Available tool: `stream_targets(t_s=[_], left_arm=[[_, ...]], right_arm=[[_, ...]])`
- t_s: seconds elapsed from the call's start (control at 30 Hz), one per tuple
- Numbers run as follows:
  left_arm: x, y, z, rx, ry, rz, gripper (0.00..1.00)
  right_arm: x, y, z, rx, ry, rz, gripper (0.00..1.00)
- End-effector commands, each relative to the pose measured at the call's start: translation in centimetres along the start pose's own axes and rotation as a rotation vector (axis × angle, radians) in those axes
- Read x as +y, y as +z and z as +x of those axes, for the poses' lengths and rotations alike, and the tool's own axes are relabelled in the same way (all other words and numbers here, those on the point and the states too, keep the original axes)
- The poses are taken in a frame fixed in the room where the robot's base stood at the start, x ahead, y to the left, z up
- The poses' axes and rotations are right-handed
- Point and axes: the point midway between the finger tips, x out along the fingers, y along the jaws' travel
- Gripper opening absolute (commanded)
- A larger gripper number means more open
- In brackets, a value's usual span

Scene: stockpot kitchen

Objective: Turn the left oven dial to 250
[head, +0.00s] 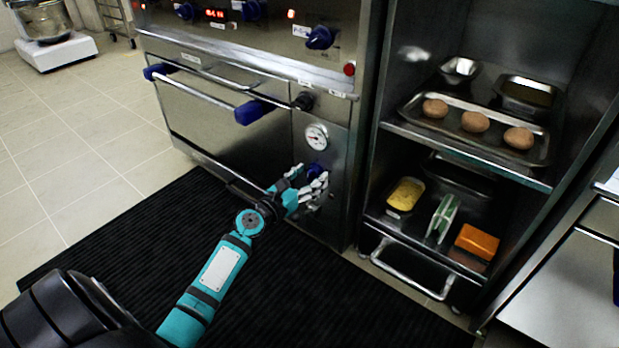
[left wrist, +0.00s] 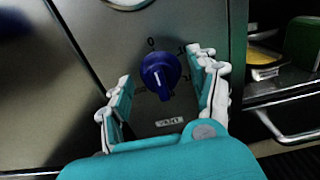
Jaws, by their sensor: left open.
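The blue dial (head: 317,170) sits low on the steel oven's front panel, under a round gauge. In the left wrist view the dial (left wrist: 160,72) has a raised grip, with a 0 printed above it and other marks around it that are too small to read. My left gripper (head: 307,183) is open in front of the dial, and its fingers partly cover it in the head view. In the left wrist view my left gripper (left wrist: 165,82) has one finger on each side of the dial, with visible gaps. My right gripper is not in view.
The oven door (head: 215,120) has a bar handle with blue ends. More blue knobs (head: 320,38) line the upper panel. An open steel shelf unit (head: 465,160) with trays of food stands close on the right. A black ribbed mat (head: 150,235) covers the floor in front.

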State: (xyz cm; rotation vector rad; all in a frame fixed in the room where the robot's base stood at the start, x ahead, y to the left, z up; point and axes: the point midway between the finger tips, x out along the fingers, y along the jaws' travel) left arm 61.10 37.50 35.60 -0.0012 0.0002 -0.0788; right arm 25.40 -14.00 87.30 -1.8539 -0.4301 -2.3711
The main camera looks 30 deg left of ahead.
Motion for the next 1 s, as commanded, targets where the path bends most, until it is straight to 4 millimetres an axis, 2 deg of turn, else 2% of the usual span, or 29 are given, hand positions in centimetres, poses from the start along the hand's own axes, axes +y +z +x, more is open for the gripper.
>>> stream_targets(t_s=[0.33, 0.73, 1.0], left_arm=[[0.02, 0.01, 0.42, 0.001, 0.001, 0.001, 0.61], [0.02, 0.00, 0.40, 0.000, 0.000, 0.001, 0.09], [0.00, -0.02, 0.39, 0.000, 0.000, 0.025, 0.07]], right_arm=[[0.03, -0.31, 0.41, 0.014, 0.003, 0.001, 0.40], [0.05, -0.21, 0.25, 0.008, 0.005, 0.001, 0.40], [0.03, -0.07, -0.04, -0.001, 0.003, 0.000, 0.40]])
